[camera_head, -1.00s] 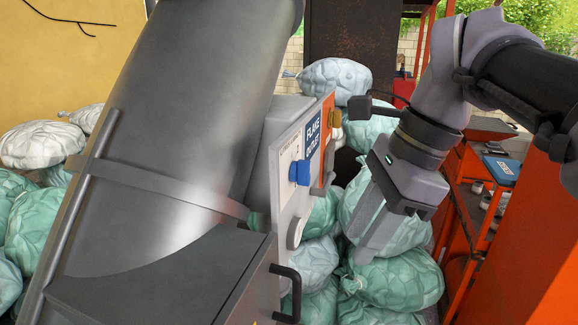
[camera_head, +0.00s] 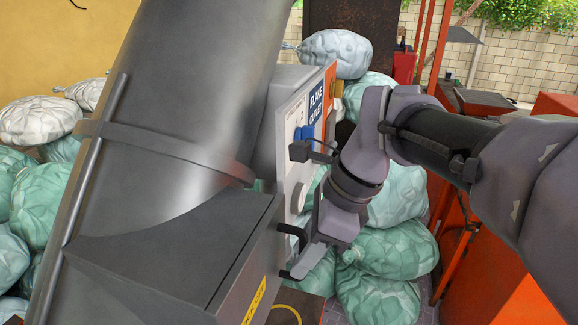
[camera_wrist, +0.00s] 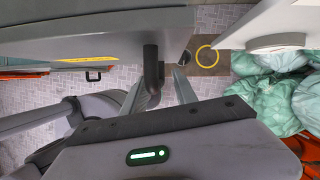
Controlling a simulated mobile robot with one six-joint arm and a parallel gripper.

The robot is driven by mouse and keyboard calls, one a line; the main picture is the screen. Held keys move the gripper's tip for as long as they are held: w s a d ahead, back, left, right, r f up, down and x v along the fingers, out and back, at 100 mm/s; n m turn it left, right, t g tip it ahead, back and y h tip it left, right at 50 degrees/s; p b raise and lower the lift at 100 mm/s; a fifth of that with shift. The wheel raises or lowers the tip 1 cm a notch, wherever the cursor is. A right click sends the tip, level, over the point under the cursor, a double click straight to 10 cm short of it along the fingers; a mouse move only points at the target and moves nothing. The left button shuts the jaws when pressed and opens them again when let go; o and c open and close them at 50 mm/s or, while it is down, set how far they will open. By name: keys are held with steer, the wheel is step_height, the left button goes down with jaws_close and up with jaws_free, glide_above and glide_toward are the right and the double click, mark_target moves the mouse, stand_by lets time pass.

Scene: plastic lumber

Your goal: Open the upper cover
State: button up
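The upper cover is the dark grey sloped box (camera_head: 180,245) below the big grey pipe, with a black bar handle (camera_head: 290,230) on its right side. In the wrist view the grey cover (camera_wrist: 90,35) fills the top, and its black handle (camera_wrist: 152,72) hangs down between my fingers. My gripper (camera_head: 300,268) hides the middle of the handle in the head view. In the wrist view my gripper (camera_wrist: 163,90) is open, with the handle nearer the left finger. Whether a finger touches the handle I cannot tell.
A panel marked "FLAKE OUTLET" (camera_head: 318,105) with a blue knob stands close behind my wrist. Pale green bags (camera_head: 390,250) are piled to the right. Orange equipment (camera_head: 490,260) stands at right.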

steer(key=shift+s+a, duration=0.25)
steer(key=shift+w+d+f, duration=0.1)
steer(key=shift+w+d, duration=0.05)
steer(key=c, duration=0.6)
jaws_close()
stand_by(0.5)
